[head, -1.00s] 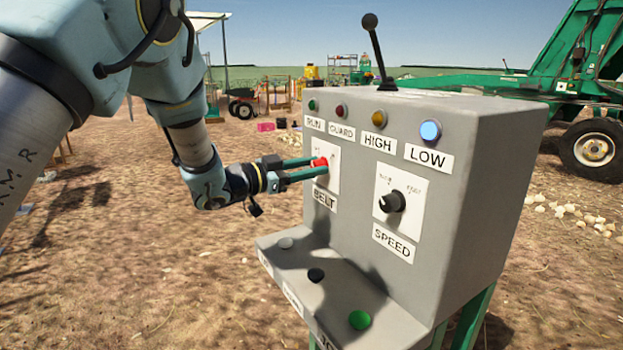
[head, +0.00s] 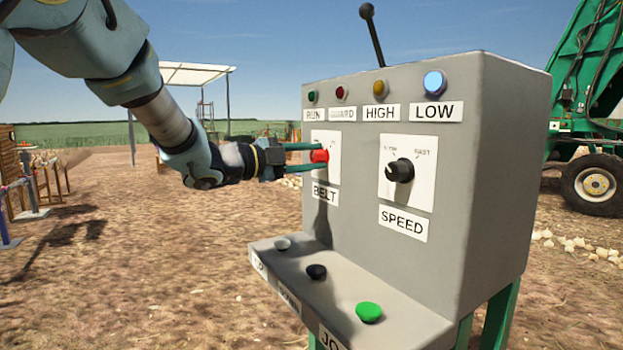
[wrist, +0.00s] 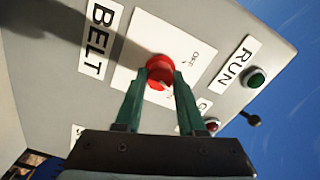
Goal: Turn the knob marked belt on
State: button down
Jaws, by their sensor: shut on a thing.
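The red belt knob (head: 319,156) sits on a white plate (head: 333,143) above the BELT label (head: 325,194) on the grey control box (head: 440,270). My gripper (head: 322,156) reaches in from the left, its green fingers closed on the knob from above and below. In the wrist view the red knob (wrist: 158,68) sits between the two fingertips (wrist: 160,80), with a finger at each side. The word OFF is readable on the plate beside it; the other mark is hidden by a finger.
The black speed knob (head: 400,170) is to the right. Lamps line the top, with the LOW lamp (head: 435,82) lit blue. A lever (head: 372,35) stands on top. White, black and green buttons (head: 368,312) are on the lower ledge. Open ground lies left.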

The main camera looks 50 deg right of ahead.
jog(key=m+b, duration=0.1)
jog(key=b, duration=0.1)
jog(key=m+b, duration=0.2)
jog(key=shift+f, duration=0.25)
jog(key=shift+m+b, duration=0.35)
jog(key=shift+m, duration=0.15)
jog(key=shift+r, duration=0.15)
jog(key=c, duration=0.5)
grip_release()
jog(key=v, duration=1)
jog(key=shift+w+a, duration=0.15)
jog(key=shift+a, duration=0.25)
